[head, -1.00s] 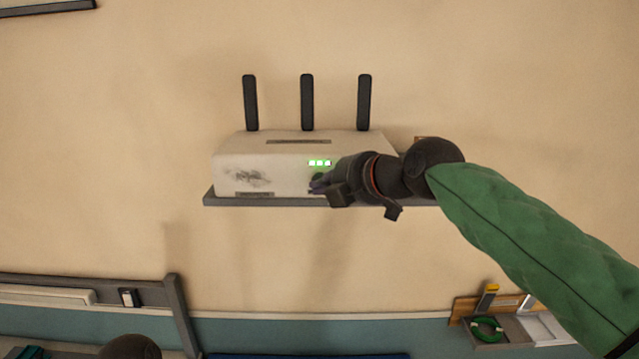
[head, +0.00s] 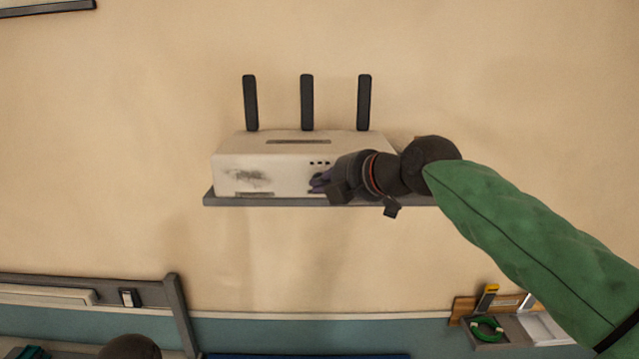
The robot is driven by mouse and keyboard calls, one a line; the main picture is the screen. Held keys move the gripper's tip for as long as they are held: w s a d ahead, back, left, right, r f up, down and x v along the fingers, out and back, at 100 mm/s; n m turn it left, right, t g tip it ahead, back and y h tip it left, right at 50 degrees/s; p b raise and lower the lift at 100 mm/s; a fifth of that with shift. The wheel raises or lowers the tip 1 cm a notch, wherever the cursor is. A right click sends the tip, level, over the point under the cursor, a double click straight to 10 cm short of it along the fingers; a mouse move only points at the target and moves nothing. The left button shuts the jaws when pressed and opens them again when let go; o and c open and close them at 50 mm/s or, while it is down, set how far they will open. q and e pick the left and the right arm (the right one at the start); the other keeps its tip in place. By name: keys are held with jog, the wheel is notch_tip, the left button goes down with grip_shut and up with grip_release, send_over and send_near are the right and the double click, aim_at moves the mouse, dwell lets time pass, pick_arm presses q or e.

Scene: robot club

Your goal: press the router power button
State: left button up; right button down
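The white router (head: 240,160) with three black antennas sits on a grey wall shelf (head: 260,201). Its small indicator lights (head: 319,163) are dark. My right gripper (head: 322,182) is at the right part of the router's front face, its fingertips at or very near the surface. The power button is not visible; the gripper covers that part of the front. I cannot tell whether its fingers are open or shut. My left gripper is not visible; only a dark rounded part shows at the bottom left edge.
A grey-framed rack (head: 178,310) stands at lower left. At lower right a tray (head: 510,330) holds a green cable coil (head: 486,329) and a yellow-handled tool (head: 488,297). The wall around the router is clear.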

dwell(0.4)
jog(key=shift+s+b, duration=0.3)
jog(key=shift+b, duration=0.05)
jog(key=shift+s, duration=0.15)
jog(key=shift+s+b, duration=1.15)
jog(key=shift+s, duration=1.8)
